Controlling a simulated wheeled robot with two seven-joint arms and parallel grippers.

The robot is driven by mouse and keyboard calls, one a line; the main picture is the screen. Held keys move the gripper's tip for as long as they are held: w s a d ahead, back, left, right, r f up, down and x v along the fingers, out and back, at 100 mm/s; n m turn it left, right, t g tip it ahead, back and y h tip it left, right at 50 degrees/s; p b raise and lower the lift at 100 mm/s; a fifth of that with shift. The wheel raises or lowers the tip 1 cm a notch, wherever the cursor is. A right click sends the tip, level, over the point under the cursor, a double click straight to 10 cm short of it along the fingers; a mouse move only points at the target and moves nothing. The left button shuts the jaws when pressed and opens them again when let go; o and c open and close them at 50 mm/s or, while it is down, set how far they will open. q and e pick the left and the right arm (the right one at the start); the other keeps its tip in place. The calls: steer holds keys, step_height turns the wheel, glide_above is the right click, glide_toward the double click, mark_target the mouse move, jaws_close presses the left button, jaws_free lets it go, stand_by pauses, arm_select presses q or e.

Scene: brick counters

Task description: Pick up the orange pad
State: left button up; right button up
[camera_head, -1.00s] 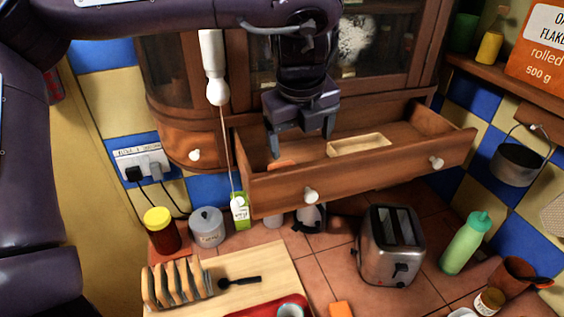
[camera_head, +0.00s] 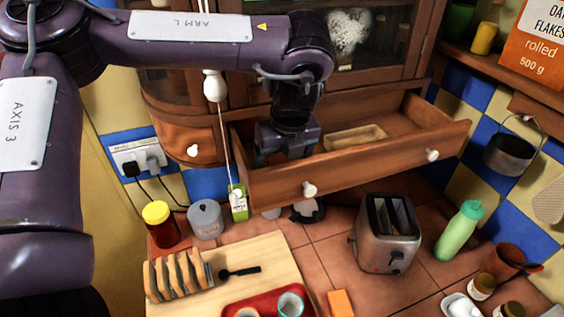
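The wooden drawer (camera_head: 375,163) is pulled open below the glass-fronted cabinet. My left gripper (camera_head: 284,156) reaches down into its left part. Its fingertips are hidden behind the drawer front and the hand, so I cannot tell whether they are open or touching anything. The orange piece seen earlier inside the drawer under the gripper is hidden now. A separate orange block (camera_head: 340,303) lies on the tiled counter at the bottom. My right gripper is not in view.
A shallow wooden box (camera_head: 355,138) sits in the drawer, right of my gripper. Below stand a toaster (camera_head: 388,233), a green bottle (camera_head: 461,232), jars, and a toast rack (camera_head: 178,277) on a board.

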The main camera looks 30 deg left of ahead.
arm_select(q)
steer(key=shift+w+a+f, duration=0.1)
steer(key=shift+a+f, duration=0.1)
steer(key=shift+f, duration=0.2)
steer(key=shift+d, duration=0.1)
steer(key=c, duration=1.1)
steer(key=shift+o, duration=0.2)
steer(key=shift+r, duration=0.1)
steer(key=shift+r, duration=0.45)
step_height(320, 180, up, 19)
steer(key=shift+b, duration=0.35)
